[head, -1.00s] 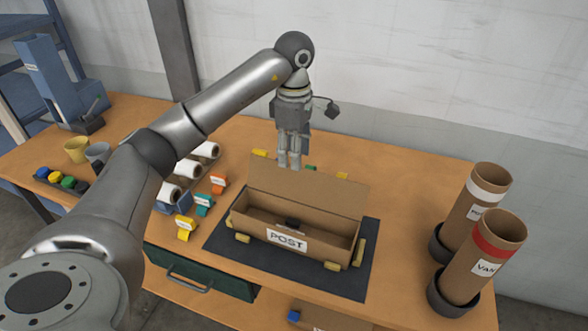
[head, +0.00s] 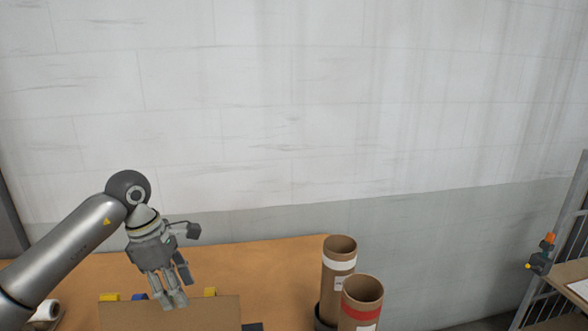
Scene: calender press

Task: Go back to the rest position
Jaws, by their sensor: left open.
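My left gripper (head: 172,299) is in the lower left of the head view, pointing down. It is open and empty, just behind or above the raised cardboard flap of the post box (head: 215,312). Only the top of that flap shows; the rest of the box is cut off by the bottom edge. I cannot tell whether the fingers touch the flap. My right gripper is not in view.
A pale wall (head: 300,120) rises behind. A metal rack (head: 566,255) stands at far right.

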